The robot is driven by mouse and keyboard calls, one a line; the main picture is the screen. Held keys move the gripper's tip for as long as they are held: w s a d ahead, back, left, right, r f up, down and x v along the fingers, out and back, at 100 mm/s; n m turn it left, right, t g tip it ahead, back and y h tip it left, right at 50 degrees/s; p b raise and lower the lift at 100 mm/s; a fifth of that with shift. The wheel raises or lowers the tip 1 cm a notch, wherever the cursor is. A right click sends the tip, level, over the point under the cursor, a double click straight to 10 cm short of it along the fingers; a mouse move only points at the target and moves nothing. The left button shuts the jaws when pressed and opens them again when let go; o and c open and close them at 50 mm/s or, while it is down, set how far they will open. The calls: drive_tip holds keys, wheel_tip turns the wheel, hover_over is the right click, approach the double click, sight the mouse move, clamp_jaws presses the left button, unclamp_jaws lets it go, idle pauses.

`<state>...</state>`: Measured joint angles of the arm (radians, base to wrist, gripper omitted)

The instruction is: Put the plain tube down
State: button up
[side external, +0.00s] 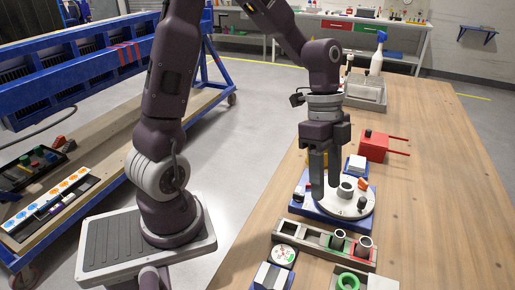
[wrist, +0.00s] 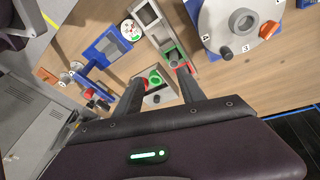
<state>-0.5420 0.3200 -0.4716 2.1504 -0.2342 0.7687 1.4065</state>
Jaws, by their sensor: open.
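My gripper (side external: 322,190) is open, pointing down beside the round plate of the rotary jig (side external: 332,208); nothing shows between its fingers. It also shows in the wrist view (wrist: 163,92). A short plain grey tube (side external: 346,186) stands upright on the jig's plate, just right of the fingers and apart from them; it also shows in the wrist view (wrist: 243,20). Two more grey tubes stand in a slotted rack (side external: 306,240), one in the green slot (side external: 338,240) and one in the red slot (side external: 364,244). Which tube the task names, I cannot tell.
An orange knob (side external: 363,183) and a black knob (side external: 361,204) sit on the jig's plate. A green ring (side external: 348,281) rests on a grey block in front of the rack. A round dial (side external: 283,256) and a red box (side external: 373,146) stand nearby. The right side of the table is clear.

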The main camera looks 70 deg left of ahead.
drive_tip(key=s+a+r+n+t+y, duration=0.1)
drive_tip(key=s+r+n+t, duration=0.2)
drive_tip(key=s+r+n, duration=0.2)
drive_tip(key=s+a+r+n+t+y, duration=0.1)
drive_tip(key=s+r+n+t+y, duration=0.1)
drive_tip(key=s+r+n, duration=0.3)
drive_tip(key=s+n, duration=0.3)
drive_tip(key=s, duration=0.2)
drive_tip(key=shift+s+r+t+y, duration=0.25)
drive_tip(key=shift+s+t+y, duration=0.05)
drive_tip(key=shift+s+t, duration=0.1)
drive_tip(key=shift+w, duration=0.1)
drive_tip(key=shift+c, duration=0.2)
